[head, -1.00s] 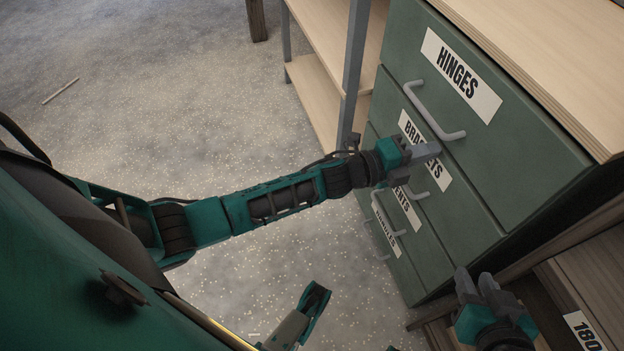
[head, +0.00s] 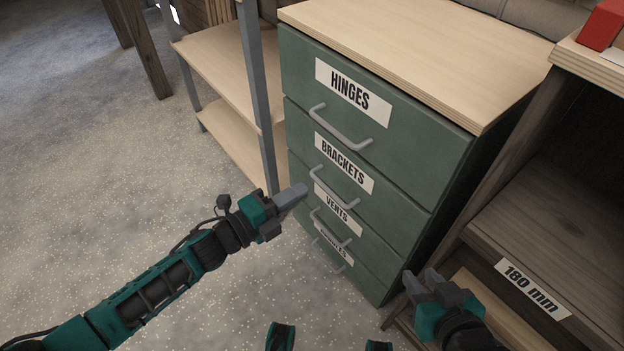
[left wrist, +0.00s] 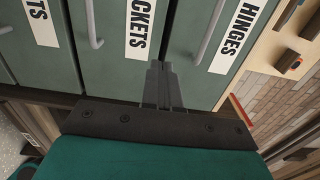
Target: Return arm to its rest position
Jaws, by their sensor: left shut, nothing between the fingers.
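My left gripper (head: 291,196) is shut and empty, in front of the green drawer cabinet (head: 420,150), to the left of the drawer handles in the head view. In the left wrist view its fingers (left wrist: 160,82) are together, with the BRACKETS label (left wrist: 142,28) and HINGES label (left wrist: 236,36) beyond them. My right gripper (head: 422,284) is at the lower right of the head view, in front of the shelf unit. Its two fingertips show a gap between them with nothing in it. All the cabinet drawers look closed.
A dark wooden shelf (head: 560,225) with a "180 mm" label (head: 532,289) stands right of the cabinet. A light shelf rack (head: 215,55) with a grey metal post stands to its left. The speckled floor (head: 90,190) at left is clear.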

